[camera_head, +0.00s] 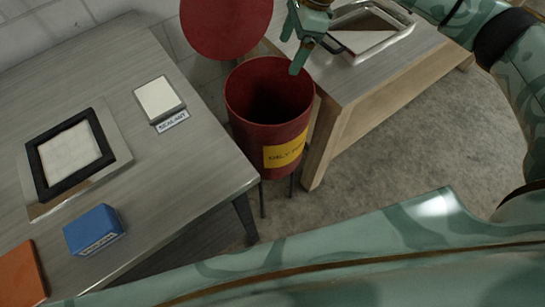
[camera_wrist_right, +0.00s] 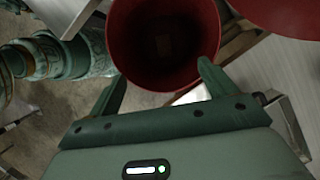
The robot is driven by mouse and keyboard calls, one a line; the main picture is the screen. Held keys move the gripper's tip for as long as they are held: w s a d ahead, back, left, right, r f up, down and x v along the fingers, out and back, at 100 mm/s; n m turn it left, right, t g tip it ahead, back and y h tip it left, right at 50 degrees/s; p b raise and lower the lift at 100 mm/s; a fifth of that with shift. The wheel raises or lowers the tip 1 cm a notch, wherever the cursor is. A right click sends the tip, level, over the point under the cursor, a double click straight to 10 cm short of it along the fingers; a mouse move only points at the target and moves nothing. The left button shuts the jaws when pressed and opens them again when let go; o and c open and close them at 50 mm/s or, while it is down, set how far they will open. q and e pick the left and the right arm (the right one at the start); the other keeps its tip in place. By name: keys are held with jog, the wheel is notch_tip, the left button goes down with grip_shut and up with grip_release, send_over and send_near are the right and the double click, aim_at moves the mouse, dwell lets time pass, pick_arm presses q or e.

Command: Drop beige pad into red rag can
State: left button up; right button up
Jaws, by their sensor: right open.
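The red rag can (camera_head: 250,122) stands between two tables with its round lid (camera_head: 227,22) raised and a yellow label on its front. My right gripper (camera_head: 302,46) is over the can's back right rim, open and empty. In the right wrist view the gripper's fingers (camera_wrist_right: 162,75) are spread apart before the can's open mouth (camera_wrist_right: 205,45). A faint brownish patch shows deep inside the can; it is too dark to tell whether this is the beige pad. No pad is between the fingers. My left gripper is not in view.
On the left table lie a pale pad in a black frame (camera_head: 38,178), a cream-topped block (camera_head: 158,98) by a white label, a blue box (camera_head: 94,230) and an orange item (camera_head: 20,275). A metal tray (camera_head: 404,36) sits on the right table.

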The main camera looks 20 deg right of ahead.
jog(key=v, duration=0.5)
jog(key=shift+d+r+p, duration=0.15)
jog(key=shift+r+p, duration=0.15)
jog(key=shift+r, duration=0.1)
